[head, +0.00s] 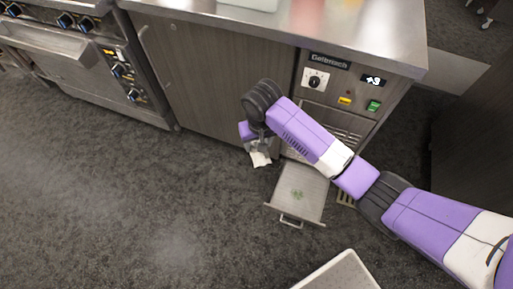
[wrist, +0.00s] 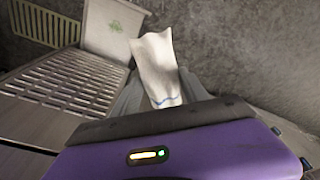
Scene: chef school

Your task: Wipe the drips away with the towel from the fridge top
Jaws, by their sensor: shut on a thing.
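My gripper (head: 259,149) is shut on a white towel (head: 261,159), which hangs below the fingers in front of the fridge. In the wrist view the towel (wrist: 157,62) sticks out between the fingers and shows a blue stripe. A shallow metal tray (head: 284,204) is pulled out low at the fridge's front, to the right of the gripper. Green drips (head: 298,194) lie in it; they also show in the wrist view (wrist: 115,27). The towel is apart from the drips. The fridge top (head: 350,38) is only partly in view.
The fridge front (head: 215,75) stands close behind the gripper, with a slatted grille (wrist: 70,80) beside the tray. A pale, rimmed surface (head: 340,274) is at the bottom of the head view. An oven (head: 75,65) stands left.

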